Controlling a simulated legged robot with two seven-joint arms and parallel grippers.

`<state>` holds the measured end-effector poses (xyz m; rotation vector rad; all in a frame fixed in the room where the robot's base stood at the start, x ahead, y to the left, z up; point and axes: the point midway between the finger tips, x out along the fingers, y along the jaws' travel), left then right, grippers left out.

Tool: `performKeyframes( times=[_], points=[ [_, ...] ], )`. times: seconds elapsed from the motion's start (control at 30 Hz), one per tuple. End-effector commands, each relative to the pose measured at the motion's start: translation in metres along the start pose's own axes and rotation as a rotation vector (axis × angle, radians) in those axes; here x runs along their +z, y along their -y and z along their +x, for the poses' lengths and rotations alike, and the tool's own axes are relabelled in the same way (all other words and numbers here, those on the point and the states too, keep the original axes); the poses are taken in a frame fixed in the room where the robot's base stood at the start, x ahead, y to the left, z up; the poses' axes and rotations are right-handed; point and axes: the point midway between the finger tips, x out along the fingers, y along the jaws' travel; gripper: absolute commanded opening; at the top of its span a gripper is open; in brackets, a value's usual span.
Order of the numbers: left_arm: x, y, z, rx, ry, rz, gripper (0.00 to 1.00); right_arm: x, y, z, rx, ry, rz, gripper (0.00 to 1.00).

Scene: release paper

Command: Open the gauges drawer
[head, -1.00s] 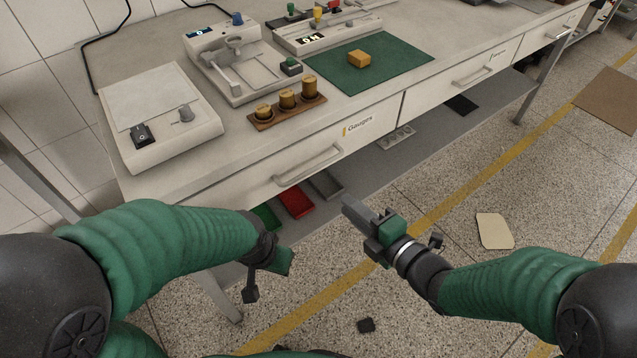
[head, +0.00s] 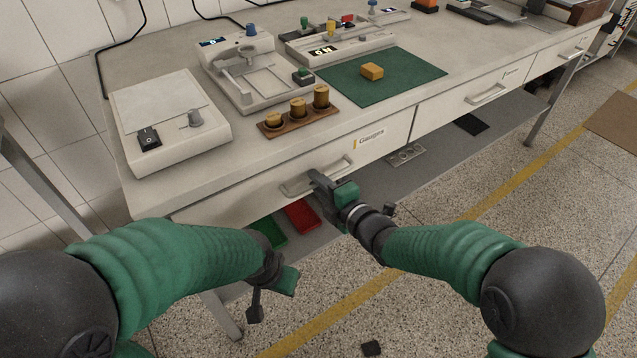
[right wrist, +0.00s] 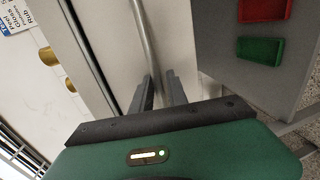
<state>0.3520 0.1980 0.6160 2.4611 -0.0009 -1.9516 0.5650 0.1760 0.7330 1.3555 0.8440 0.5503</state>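The gauges drawer (head: 381,135) is in the front of the bench, labelled "Gauges", and its front looks flush with the bench. Its pale bar handle (head: 292,190) shows in the head view and as a grey bar in the right wrist view (right wrist: 144,35). My right gripper (head: 316,181) is at the left part of the handle. In the right wrist view its two fingers (right wrist: 162,88) stand a little apart with the bar running between them; whether they press on it I cannot tell. My left gripper (head: 268,290) hangs in front of the bench, away from the drawer, its fingers unclear.
On the bench stand a wooden block with brass weights (head: 298,118), a scale (head: 262,84), a switch box (head: 170,130) and a green mat (head: 410,84). Red (head: 302,214) and green (head: 268,232) trays lie on the shelf below. A second drawer (head: 460,102) is to the right.

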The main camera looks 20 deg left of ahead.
Motion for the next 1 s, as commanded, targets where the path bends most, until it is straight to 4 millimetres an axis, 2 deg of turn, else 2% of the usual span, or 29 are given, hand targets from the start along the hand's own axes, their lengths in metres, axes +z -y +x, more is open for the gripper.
performKeyframes(
  times=[0.03,0.13,0.17,1.0],
  points=[
    [0.0000,0.0000,-0.0001,0.000,0.000,0.000,0.36,0.0001,-0.0001,-0.0002,0.000,0.000,0.000,0.14],
    [0.0000,0.0000,0.0000,0.000,0.000,0.000,0.36,0.0001,0.0000,-0.0003,0.000,0.000,0.000,0.01],
    [0.0000,0.0000,0.0000,0.000,0.000,0.000,0.36,0.0001,0.0001,-0.0003,0.000,0.000,0.000,0.00],
    [0.0001,0.0000,0.0002,0.000,0.000,0.000,0.36,0.0004,0.0028,-0.0005,-0.006,0.001,0.001,0.00]
  ],
)
